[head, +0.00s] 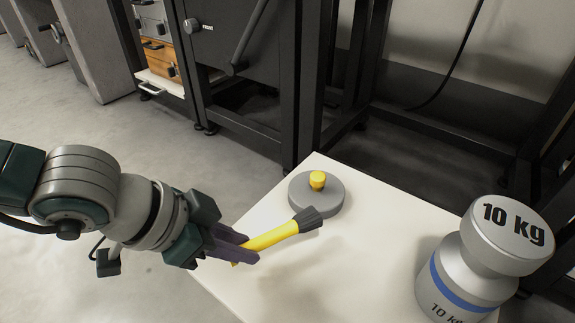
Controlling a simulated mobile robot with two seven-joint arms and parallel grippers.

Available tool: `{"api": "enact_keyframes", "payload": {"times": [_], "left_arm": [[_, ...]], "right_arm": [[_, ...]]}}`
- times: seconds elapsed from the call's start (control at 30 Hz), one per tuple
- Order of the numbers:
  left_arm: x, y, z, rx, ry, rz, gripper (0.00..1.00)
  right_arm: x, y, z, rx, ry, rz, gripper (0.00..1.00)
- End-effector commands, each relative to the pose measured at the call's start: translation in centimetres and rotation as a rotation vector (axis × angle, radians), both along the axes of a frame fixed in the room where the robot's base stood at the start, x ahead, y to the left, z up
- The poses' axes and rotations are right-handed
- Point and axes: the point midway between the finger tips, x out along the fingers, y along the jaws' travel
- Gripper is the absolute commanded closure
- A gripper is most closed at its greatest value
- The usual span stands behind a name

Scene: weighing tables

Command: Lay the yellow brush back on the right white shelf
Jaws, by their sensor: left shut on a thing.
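The yellow brush (272,237) has a yellow handle and a dark grey head. My left gripper (238,246) is shut on its handle, with the brush head pointing right and slightly up in the picture. The brush is over the white shelf (310,283); I cannot tell whether it touches the surface. A soft shadow lies on the shelf near it. My right gripper is out of the frame.
A grey disc with a yellow knob (317,180) stands on the shelf just behind the brush head. A large 10 kg weight (468,265) with a blue band stands at the right. Bare shelf lies between them. Dark metal frames (297,90) stand behind.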

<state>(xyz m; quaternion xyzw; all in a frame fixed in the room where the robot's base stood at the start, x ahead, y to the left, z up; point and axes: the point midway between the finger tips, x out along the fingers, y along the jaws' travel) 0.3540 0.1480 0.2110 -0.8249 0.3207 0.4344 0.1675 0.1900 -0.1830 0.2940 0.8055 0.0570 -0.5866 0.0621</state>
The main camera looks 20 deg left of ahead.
Motion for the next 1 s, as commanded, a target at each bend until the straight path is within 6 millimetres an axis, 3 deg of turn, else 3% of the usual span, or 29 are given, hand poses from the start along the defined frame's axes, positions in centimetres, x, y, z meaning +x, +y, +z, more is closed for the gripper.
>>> {"api": "enact_keyframes", "payload": {"times": [0.17, 0.37, 0.77, 0.8, 1.0], "left_arm": [[0.0, 0.0, -1.5, 0.0, 0.0, 0.001, 1.0], [0.0, 0.0, -4.9, -0.001, 0.001, 0.0, 1.0], [0.0, 0.0, -5.0, 0.0, 0.0, 0.001, 1.0], [0.0, 0.0, -5.1, 0.0, 0.0, 0.0, 0.73], [0.0, 0.0, -5.1, 0.0, 0.0, 0.001, 0.5]], "right_arm": [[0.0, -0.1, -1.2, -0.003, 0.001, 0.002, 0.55], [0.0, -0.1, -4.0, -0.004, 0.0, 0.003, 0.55], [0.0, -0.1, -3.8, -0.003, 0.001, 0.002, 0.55], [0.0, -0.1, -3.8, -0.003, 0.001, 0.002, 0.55], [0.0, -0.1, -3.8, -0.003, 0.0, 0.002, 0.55]]}}
